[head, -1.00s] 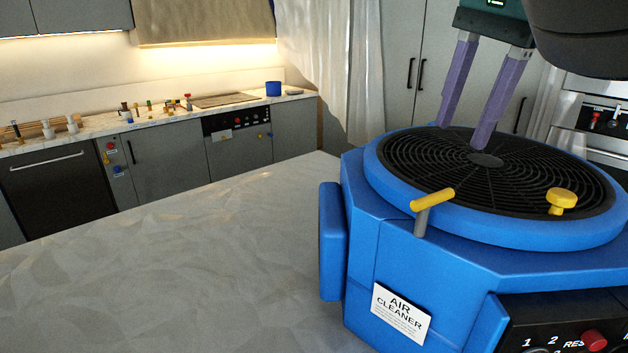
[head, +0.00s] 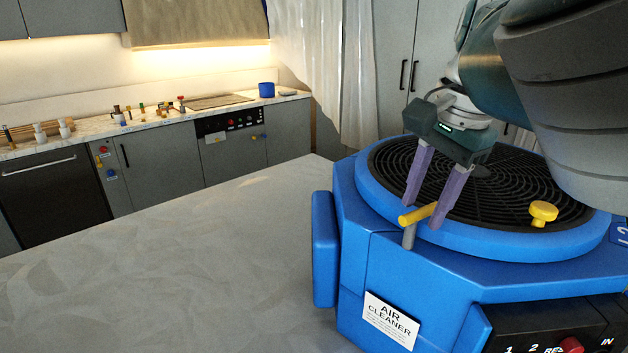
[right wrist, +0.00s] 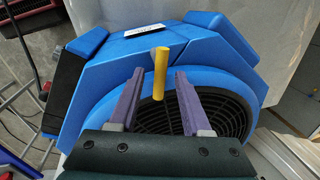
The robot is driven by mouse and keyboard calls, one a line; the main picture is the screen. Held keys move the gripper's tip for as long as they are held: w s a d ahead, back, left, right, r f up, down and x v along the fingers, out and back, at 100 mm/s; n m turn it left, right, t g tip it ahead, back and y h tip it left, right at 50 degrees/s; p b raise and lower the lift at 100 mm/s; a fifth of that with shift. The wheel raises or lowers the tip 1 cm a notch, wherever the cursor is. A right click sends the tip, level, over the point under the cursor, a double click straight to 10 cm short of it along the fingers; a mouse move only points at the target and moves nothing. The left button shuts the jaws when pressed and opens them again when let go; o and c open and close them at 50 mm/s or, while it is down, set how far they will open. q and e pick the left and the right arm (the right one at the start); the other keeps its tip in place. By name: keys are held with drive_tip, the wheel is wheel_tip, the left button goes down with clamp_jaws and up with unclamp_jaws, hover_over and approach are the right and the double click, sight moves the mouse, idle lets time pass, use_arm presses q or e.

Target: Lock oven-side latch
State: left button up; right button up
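A blue air cleaner (head: 400,281) with a round black grille stands on the counter in the head view. A yellow latch handle (head: 416,214) on a grey post sits at the grille's rim. My right gripper (head: 422,213) is open, its two purple fingers pointing down close to the handle. In the right wrist view the yellow handle (right wrist: 160,73) lies between and just beyond the open fingertips (right wrist: 157,75); no contact is clear. My left gripper is not in view.
A yellow knob (head: 543,213) stands on the far right of the rim. A control panel with a red button (head: 571,345) is at the lower right. The grey countertop (head: 170,285) to the left is clear. Kitchen cabinets line the back.

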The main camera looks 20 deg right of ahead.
clamp_jaws()
idle(0.3)
drive_tip(key=shift+r+p, duration=0.15)
drive_tip(key=shift+p, duration=0.2)
drive_tip(key=shift+w+d+r+n+p, duration=0.1)
drive_tip(key=shift+n+p, duration=0.9)
drive_tip(key=shift+n, duration=0.1)
drive_tip(key=shift+w+f+n+y, duration=0.2)
drive_tip(key=shift+n+y, duration=0.1)
drive_tip(key=shift+n, duration=0.2)
drive_tip(key=shift+o, duration=0.3)
unclamp_jaws()
